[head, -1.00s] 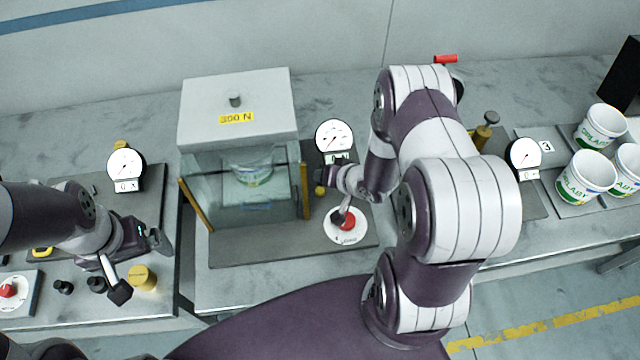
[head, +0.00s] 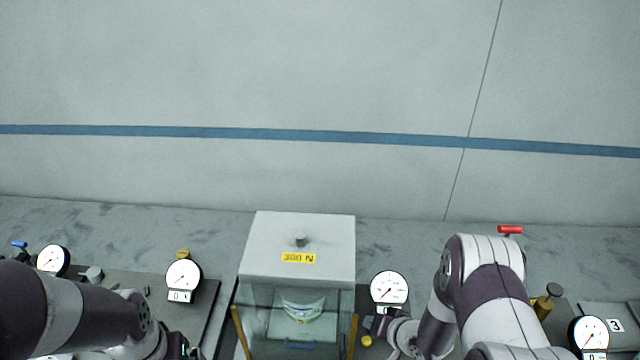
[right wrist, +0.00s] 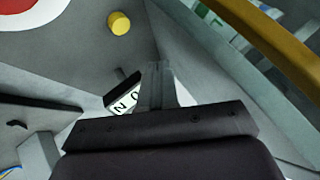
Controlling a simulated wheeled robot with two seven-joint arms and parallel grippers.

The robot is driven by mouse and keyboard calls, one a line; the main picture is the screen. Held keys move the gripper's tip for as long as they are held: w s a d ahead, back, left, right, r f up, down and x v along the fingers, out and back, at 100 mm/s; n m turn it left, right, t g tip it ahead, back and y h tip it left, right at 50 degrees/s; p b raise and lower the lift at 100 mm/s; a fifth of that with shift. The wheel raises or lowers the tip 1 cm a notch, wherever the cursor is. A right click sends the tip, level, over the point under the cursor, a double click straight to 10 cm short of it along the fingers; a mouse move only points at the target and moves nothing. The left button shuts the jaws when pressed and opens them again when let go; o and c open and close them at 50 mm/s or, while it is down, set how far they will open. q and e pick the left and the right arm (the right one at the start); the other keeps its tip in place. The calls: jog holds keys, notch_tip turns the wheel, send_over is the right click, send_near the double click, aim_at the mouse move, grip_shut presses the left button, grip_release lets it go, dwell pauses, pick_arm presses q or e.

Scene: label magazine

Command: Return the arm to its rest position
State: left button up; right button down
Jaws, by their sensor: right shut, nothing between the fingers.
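My right arm (head: 490,295) comes up from the bottom right in the head view, with its wrist bent left near a dial gauge (head: 389,289). The fingers of my right gripper (right wrist: 158,75) are closed together and empty in the right wrist view.
A yellow knob (right wrist: 119,23) is nearby. More gauges (head: 184,275) stand along the bench.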

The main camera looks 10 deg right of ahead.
jog(key=shift+s+f, duration=0.1)
jog(key=s+d+g, duration=0.1)
jog(key=s+f+n+g+h, duration=0.1)
jog(key=s, duration=0.1)
jog(key=s+d+f+g, duration=0.1)
jog(key=s, duration=0.1)
jog(key=shift+d+f+n+h, duration=0.2)
jog(key=shift+d+n+h, duration=0.1)
jog(key=shift+d+h, duration=0.1)
jog(key=shift+s+d+r+n+g+h+b, duration=0.2)
jog(key=shift+s+d+g+h+b, duration=0.15)
jog(key=shift+s+g, duration=0.2)
jog(key=shift+s+d+r+n+g+h+b, duration=0.15)
jog(key=shift+s+d+g+h+b, duration=0.1)
jog(key=shift+s+d+g+b, duration=0.25)
jog(key=s+a+r+n+g+b, duration=0.2)
jog(key=s+a+r+b, duration=0.3)
jog(key=a+r+b, duration=0.2)
notch_tip(320, 180, up, 3)
jog(key=shift+s+a+f+n+b, duration=0.2)
jog(key=shift+a+n+b, duration=0.15)
jog(key=shift+b, duration=0.45)
jog(key=shift+s, duration=0.1)
